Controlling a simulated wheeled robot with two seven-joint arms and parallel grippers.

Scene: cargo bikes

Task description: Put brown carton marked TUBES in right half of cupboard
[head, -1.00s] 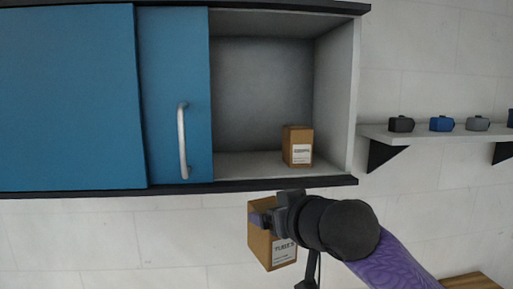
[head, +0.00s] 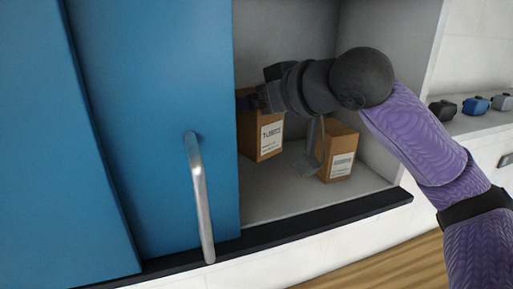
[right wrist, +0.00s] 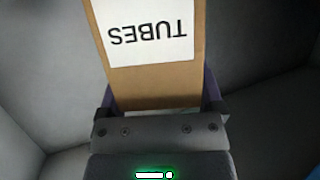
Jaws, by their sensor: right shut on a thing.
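The brown carton marked TUBES (head: 262,139) is inside the open right half of the cupboard (head: 262,208), just right of the blue door edge. My right gripper (head: 252,101) is shut on its upper part. In the right wrist view the carton (right wrist: 157,82) lies between the fingers, its white label reading TUBES upside down. The carton looks upright in the head view. I cannot tell whether its base touches the cupboard floor. My left gripper is not in view.
Another brown carton (head: 341,142) with a white label stands to the right on the cupboard floor, close to my right wrist. Blue sliding doors with a metal handle (head: 201,200) cover the left. A side shelf holds small dark and blue items (head: 474,106).

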